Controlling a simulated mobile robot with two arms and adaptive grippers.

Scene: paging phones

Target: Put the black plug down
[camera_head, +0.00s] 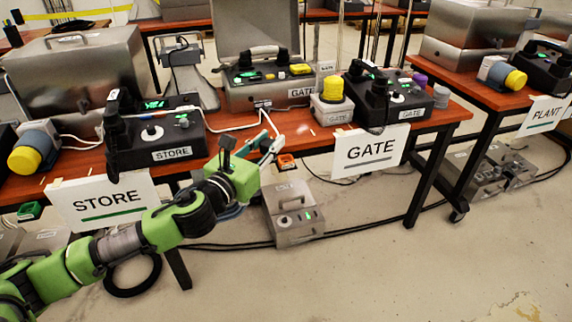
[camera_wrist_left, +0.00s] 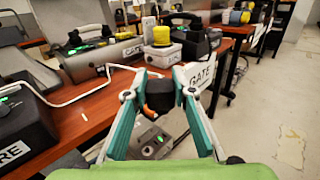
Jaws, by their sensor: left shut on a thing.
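My left gripper (camera_head: 270,144) is at the front edge of the wooden table, between the STORE and GATE signs. In the left wrist view its two teal fingers (camera_wrist_left: 159,94) are closed around a small black block, which I take for the black plug (camera_wrist_left: 160,97). The plug sits between the fingers, off the tabletop and in front of the table edge. In the head view the plug cannot be told apart from the gripper. My right gripper is not in view.
The STORE phone (camera_head: 152,130) and GATE phone (camera_head: 388,97) stand on the table (camera_head: 300,128). A white cable (camera_head: 232,128) runs across it. A steel box (camera_head: 293,210) is on the floor below. The GATE sign (camera_head: 366,152) hangs at the front edge, right of the gripper.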

